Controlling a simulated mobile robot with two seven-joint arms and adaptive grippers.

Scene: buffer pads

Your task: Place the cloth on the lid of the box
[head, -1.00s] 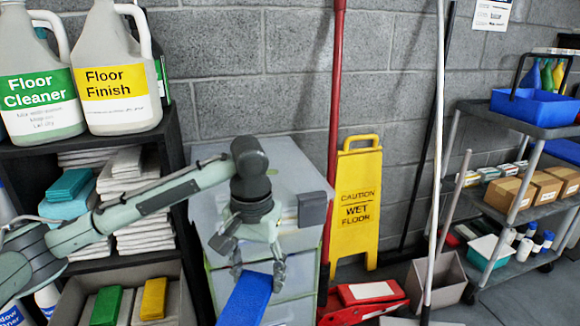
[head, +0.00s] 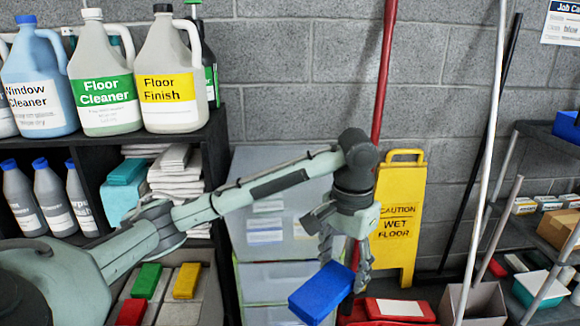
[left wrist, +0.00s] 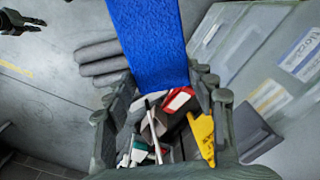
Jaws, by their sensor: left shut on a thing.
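A blue, block-shaped cloth (head: 321,292) is held tilted below my left gripper (head: 345,262), whose fingers are shut on its upper right part. In the left wrist view the cloth (left wrist: 150,40) stretches away from between the fingers (left wrist: 160,95). A red box (head: 400,309) with a white patch on its top is low on the right, in front of the yellow sign; I cannot tell whether this is the task's box. In the left wrist view a dark gripper (left wrist: 18,22), seemingly my right one, shows at the upper left corner; its jaws are too small to read.
A translucent drawer unit (head: 262,195) stands behind my arm. A black shelf (head: 100,152) with jugs and folded cloths is left, above a bin (head: 208,262) of coloured pads. The yellow wet-floor sign (head: 402,175) and upright poles (head: 490,150) stand to the right.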

